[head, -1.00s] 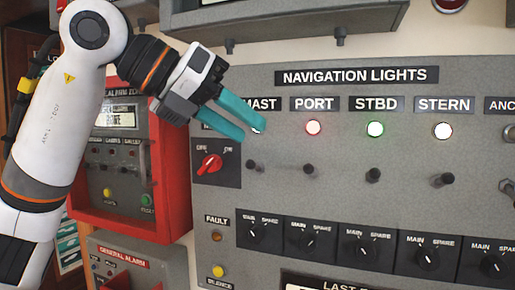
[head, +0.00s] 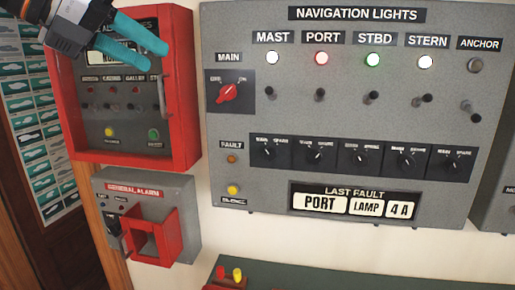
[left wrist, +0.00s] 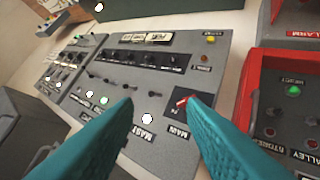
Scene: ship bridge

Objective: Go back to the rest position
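My left gripper (head: 163,57) shows at the upper left of the head view, its two teal fingers apart with nothing between them. It is in front of the red alarm box, left of the navigation lights panel (head: 225,125). In the left wrist view the open fingers (left wrist: 160,98) frame the same panel, with the red main switch (left wrist: 184,101) near the right fingertip. My right gripper is in neither view.
The mast, port, stbd and stern lamps glow; the anchor lamp (head: 475,65) is dark. A red-framed alarm box (head: 183,100) and the general alarm box (head: 180,195) stand left of the panel. A dark green console surface (head: 330,275) lies below.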

